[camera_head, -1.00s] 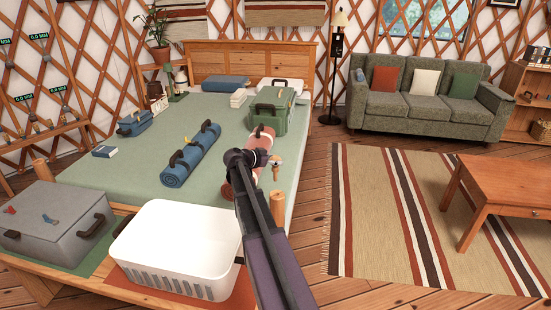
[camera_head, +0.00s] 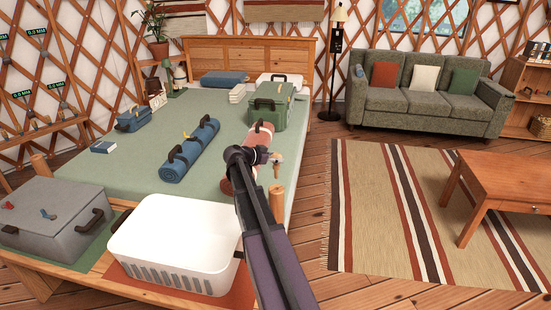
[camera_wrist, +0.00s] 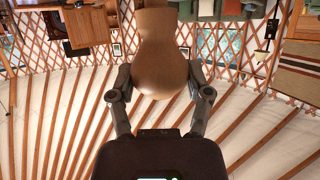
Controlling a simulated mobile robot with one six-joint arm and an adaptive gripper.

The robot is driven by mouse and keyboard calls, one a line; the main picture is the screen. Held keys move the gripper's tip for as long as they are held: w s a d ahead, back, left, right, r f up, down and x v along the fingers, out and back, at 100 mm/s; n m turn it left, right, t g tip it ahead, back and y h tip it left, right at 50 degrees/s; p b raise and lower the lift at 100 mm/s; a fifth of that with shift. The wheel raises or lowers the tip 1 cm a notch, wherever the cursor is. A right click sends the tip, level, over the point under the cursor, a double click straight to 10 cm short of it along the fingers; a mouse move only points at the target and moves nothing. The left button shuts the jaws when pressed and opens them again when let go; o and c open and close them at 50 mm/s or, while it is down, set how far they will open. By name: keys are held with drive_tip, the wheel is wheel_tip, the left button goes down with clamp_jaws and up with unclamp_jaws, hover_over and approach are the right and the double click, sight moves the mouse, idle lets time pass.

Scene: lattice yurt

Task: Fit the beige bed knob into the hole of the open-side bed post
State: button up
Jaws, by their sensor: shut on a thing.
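The beige bed knob (camera_wrist: 160,65) is between the two fingers of my gripper (camera_wrist: 160,92) in the wrist view. Its round end faces the wrist and its narrower neck points away, to the top of the picture. In the head view my gripper (camera_head: 275,158) is over the bed's right side, with the small knob (camera_head: 277,172) below its fingers. The open-side bed post (camera_head: 277,204) stands at the near right corner, just below the knob in the picture. A gap seems to lie between them. The hole in the post's top cannot be made out.
A white basket (camera_head: 172,235) and a grey case (camera_head: 48,222) stand at the bed's foot. A red roll (camera_head: 258,138) lies behind my gripper, a blue roll (camera_head: 190,152) further left. A green case (camera_head: 275,112) stands beyond.

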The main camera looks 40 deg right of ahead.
sight(276, 177)
drive_tip(key=shift+f+b, duration=1.9)
drive_tip(key=shift+f, duration=0.2)
drive_tip(key=shift+f+b, duration=2.85)
drive_tip(key=shift+f, duration=0.05)
idle(0.8)
drive_tip(key=o, duration=1.2)
drive_tip(key=shift+c, duration=0.2)
drive_tip(key=shift+r, duration=0.15)
wheel_tip(276, 177, up, 11)
drive_tip(key=p, duration=1.1)
drive_tip(key=shift+r, duration=0.15)
